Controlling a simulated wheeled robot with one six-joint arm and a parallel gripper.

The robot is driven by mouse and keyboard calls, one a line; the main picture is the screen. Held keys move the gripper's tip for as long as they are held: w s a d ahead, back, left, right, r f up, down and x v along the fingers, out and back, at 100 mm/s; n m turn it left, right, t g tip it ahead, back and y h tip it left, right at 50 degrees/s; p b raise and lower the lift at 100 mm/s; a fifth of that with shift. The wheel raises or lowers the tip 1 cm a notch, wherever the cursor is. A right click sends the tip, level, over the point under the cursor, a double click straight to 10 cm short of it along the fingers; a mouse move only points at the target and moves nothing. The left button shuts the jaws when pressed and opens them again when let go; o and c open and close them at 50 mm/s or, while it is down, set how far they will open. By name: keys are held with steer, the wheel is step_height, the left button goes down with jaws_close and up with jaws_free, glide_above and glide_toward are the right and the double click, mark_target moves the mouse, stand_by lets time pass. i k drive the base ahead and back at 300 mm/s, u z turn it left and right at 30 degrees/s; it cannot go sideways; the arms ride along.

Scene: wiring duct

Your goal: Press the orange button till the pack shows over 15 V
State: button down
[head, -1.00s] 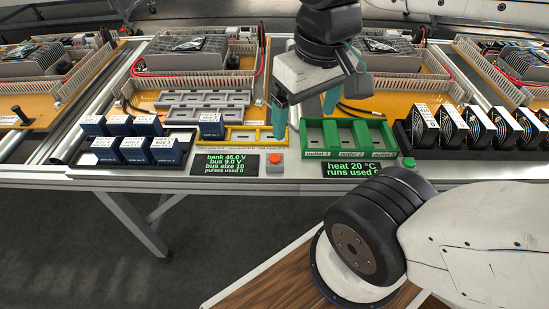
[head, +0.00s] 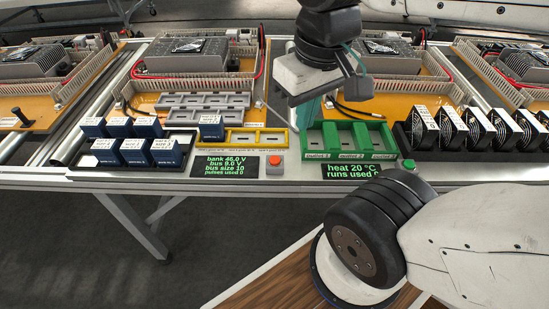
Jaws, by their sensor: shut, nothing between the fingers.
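The orange button (head: 275,160) sits on a small grey block at the table's front edge. To its left a dark display (head: 224,165) with green text reads bank 46.0 V, bus 9.0 V, bus size 10, pulses used 0. My gripper (head: 307,118) is above the table, behind and to the right of the button and apart from it. Its teal fingers are shut with nothing between them. One blue block (head: 211,127) stands in the left slot of the yellow tray (head: 257,140); the other yellow slots look empty.
Several blue blocks (head: 135,150) stand in a black tray at left. A green tray (head: 347,139) with outlet labels, a green button (head: 408,165) and a second display (head: 350,170) reading heat 20 °C are at right. Several black fans (head: 478,128) stand farther right.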

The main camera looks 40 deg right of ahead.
mark_target(274, 160)
steer(key=z, duration=1.4)
steer(key=k, duration=0.85)
steer(key=u, duration=1.35)
